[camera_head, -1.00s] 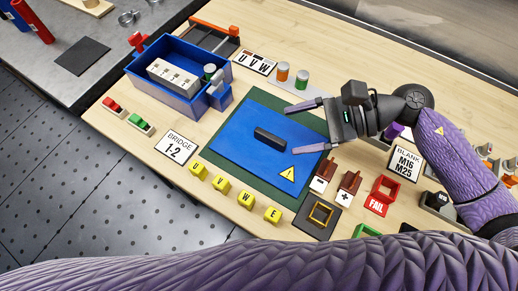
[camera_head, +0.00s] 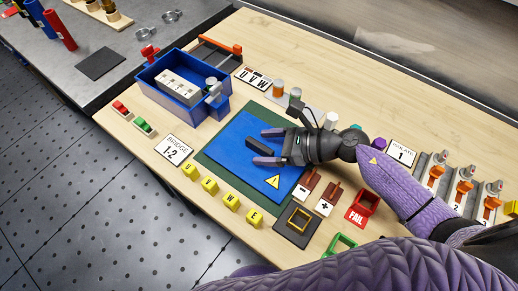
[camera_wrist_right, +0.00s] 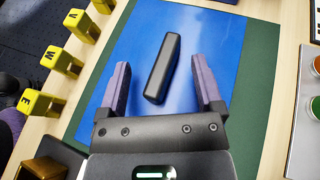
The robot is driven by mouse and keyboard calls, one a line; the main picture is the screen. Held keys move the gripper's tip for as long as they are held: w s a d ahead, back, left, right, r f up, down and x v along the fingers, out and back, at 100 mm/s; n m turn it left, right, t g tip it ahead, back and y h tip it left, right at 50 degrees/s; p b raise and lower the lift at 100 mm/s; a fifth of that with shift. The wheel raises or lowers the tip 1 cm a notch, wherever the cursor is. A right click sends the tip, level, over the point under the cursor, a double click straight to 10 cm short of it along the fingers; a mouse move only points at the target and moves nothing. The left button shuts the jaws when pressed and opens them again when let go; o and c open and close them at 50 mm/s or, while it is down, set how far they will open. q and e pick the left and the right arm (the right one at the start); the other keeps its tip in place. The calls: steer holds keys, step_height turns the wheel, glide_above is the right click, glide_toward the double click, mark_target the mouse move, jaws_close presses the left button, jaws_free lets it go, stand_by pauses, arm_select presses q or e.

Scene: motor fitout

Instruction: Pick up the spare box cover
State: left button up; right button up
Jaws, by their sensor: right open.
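The spare box cover (camera_head: 238,137) is a flat blue plate with a yellow warning triangle and a raised black bar handle (camera_head: 258,145). It lies on a dark green mat (camera_head: 213,163) on the wooden table. My right gripper (camera_head: 269,147) is open over the cover, with one purple finger on each side of the handle. In the right wrist view the handle (camera_wrist_right: 163,68) stands between the two spread fingers, tilted slightly to them, with gaps on both sides. Whether the fingertips touch the plate cannot be told. My left gripper is out of view.
An open blue box (camera_head: 190,108) with grey terminals stands behind left of the mat. Yellow lettered blocks (camera_head: 210,186) line the mat's front edge. Red-brown clips (camera_head: 310,183), a red FAIL bin (camera_head: 362,207) and a dark square holder (camera_head: 297,222) sit to the right.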

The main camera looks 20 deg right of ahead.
steer(key=shift+a, duration=0.1)
jaws_close()
stand_by(0.3)
stand_by(1.0)
